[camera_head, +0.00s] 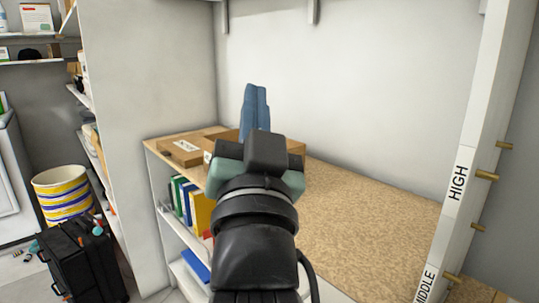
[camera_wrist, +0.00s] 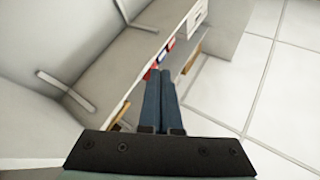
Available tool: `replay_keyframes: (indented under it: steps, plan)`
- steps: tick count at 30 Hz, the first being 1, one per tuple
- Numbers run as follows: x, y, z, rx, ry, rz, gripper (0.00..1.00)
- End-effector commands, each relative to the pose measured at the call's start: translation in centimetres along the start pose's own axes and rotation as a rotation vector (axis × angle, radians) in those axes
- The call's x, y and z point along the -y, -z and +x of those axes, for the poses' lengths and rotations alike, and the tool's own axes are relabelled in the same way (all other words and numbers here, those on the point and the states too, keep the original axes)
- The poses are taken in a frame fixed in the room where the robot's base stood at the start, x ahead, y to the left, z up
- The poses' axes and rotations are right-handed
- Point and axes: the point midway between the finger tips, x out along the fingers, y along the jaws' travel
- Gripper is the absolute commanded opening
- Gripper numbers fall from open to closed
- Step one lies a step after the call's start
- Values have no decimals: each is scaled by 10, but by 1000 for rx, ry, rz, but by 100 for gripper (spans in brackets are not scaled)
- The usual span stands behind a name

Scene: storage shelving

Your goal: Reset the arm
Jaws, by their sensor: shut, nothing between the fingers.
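My gripper (camera_head: 255,93) reaches out over the shelf unit in the head view, its blue fingers pointing up and together. In the wrist view my gripper (camera_wrist: 160,75) shows its two blue fingers side by side, shut with nothing between them. The fingers appear clear of any object. My dark arm covers part of the shelf in the head view.
A wood-topped shelf (camera_head: 370,225) has much bare surface, with a cardboard box (camera_head: 180,151) at its left. Books (camera_head: 201,213) stand below. A post marked HIGH (camera_head: 459,180) rises at right. A black suitcase (camera_head: 80,265) and striped bin (camera_head: 62,194) stand left.

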Motion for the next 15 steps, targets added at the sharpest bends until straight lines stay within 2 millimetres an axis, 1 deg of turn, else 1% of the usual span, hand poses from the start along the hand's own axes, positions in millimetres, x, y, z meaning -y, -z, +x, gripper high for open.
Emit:
replay_keyframes:
  steps: [1,2,3,5,6,8,9,14,15]
  plan:
    - [5,32,-12,-66,9,-70,0]
    - [9,48,-20,-101,13,-110,0]
    - [14,68,-30,-146,17,-162,0]
    - [20,97,-47,-211,19,-237,0]
    - [25,114,-58,-254,18,-286,0]
    - [32,140,-77,-318,14,-357,0]
    - [37,152,-60,-300,14,-348,0]
    - [48,184,-39,-297,16,-342,0]
    - [50,193,-34,-296,16,-341,0]
